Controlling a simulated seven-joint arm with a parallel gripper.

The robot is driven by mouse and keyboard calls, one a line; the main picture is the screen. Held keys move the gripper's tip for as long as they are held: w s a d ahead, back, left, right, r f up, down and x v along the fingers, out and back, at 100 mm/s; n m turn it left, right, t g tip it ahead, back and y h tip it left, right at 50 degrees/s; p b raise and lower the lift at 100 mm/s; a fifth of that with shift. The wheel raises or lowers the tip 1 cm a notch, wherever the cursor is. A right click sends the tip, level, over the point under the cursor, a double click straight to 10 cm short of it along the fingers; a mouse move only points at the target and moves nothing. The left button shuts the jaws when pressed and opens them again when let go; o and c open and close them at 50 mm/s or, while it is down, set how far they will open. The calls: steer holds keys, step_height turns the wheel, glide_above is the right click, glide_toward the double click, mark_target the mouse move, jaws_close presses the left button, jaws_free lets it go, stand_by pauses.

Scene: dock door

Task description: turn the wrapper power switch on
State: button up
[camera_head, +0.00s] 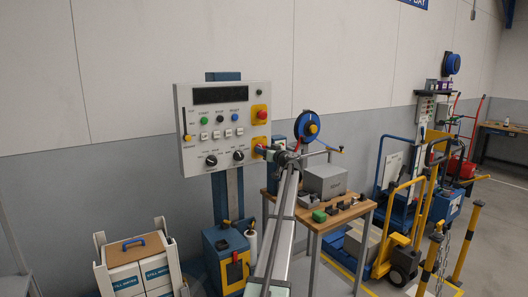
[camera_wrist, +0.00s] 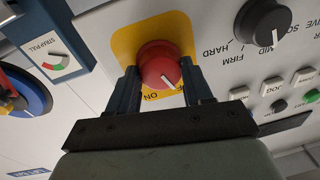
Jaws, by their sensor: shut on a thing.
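The power switch is a round red knob (camera_wrist: 160,65) with a white pointer line, on a yellow plate (camera_wrist: 125,42) marked ON. In the wrist view its pointer slants down to the right; the ON lettering is just below it, partly hidden. My gripper (camera_wrist: 160,82) is shut on the knob, one dark finger on each side. In the head view, my gripper (camera_head: 266,150) is at the lower right corner of the grey control panel (camera_head: 190,152). The switch's yellow plate (camera_head: 259,140) shows there only partly, behind the gripper.
A black selector knob (camera_wrist: 262,25) and several small buttons (camera_wrist: 272,86) are close by on the panel. A red stop button (camera_head: 261,114) sits above the switch. A workbench (camera_head: 345,214) with a grey box (camera_head: 325,181) stands to the right.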

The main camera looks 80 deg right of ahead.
steer(key=m, duration=0.7)
steer(key=m+h, duration=0.1)
steer(key=m, duration=0.6)
steer(key=shift+a+f+g+h, duration=0.1)
steer(key=shift+f+g+h, duration=0.1)
steer(key=shift+g+h, duration=0.1)
steer(key=o, duration=1)
steer(key=v, duration=1.3)
steer(key=shift+s+a+f, duration=0.1)
steer(key=shift+s+a, duration=0.15)
steer(key=shift+m, duration=0.3)
